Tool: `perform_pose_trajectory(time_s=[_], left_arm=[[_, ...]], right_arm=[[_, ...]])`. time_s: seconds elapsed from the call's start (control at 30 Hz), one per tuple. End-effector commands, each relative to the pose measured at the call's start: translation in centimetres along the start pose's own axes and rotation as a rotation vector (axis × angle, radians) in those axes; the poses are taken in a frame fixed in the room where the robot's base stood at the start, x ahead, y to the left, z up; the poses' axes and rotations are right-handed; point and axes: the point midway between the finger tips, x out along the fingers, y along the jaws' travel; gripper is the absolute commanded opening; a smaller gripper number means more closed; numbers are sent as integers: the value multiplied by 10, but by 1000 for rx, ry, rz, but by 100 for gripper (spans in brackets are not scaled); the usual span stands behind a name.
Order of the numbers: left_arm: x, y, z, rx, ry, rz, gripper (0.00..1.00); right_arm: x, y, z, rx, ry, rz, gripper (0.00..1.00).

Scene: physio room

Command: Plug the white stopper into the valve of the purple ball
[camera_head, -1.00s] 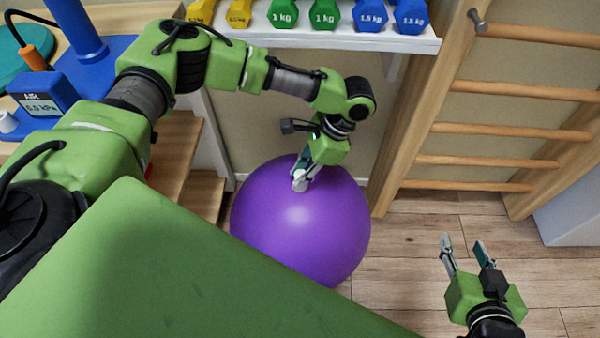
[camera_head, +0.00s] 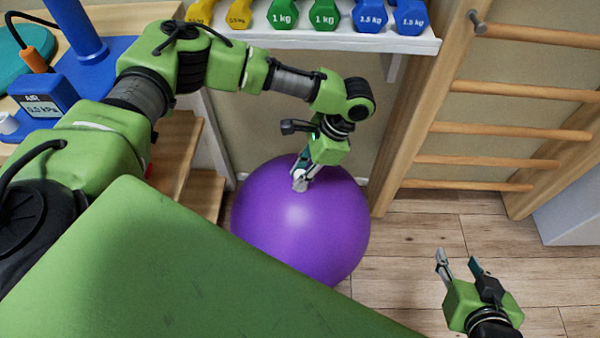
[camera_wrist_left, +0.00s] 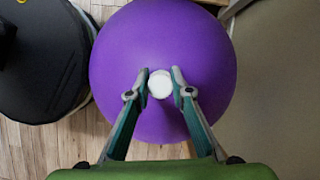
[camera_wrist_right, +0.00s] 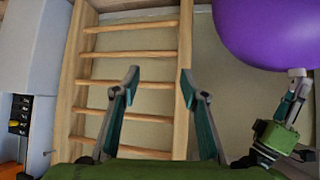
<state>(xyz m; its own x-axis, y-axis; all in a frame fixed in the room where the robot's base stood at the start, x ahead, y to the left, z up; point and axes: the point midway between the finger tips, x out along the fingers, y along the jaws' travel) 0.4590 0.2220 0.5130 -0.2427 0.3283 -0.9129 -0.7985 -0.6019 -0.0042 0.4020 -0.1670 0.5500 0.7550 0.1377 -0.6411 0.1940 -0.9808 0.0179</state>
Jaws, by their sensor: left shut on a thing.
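The purple ball (camera_head: 300,235) rests on the wood floor below the dumbbell shelf. My left gripper (camera_head: 301,182) is at the top of the ball, pointing down. It is shut on the white stopper (camera_wrist_left: 160,84), which shows as a round white disc between the fingertips in the left wrist view. The valve is hidden beneath the stopper and fingers, so I cannot tell whether the stopper is seated in it. My right gripper (camera_head: 459,266) is open and empty above the floor, right of the ball. In the right wrist view the ball (camera_wrist_right: 275,30) shows at the upper right.
A white shelf (camera_head: 310,40) with several coloured dumbbells is behind the ball. Wooden wall bars (camera_head: 510,128) stand at the right. A blue air pump (camera_head: 45,95) reading about 0.0 kPa sits on a wooden table at the left. Floor right of the ball is clear.

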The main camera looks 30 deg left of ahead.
Motion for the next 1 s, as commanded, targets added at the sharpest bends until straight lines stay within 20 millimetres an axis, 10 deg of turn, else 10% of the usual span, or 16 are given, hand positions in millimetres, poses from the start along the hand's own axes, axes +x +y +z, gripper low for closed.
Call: perform_pose_trajectory(time_s=[1.0], left_arm=[[0,3,2,4,-4,7,6]], right_arm=[[-8,3,31,1,-128,6,40]])
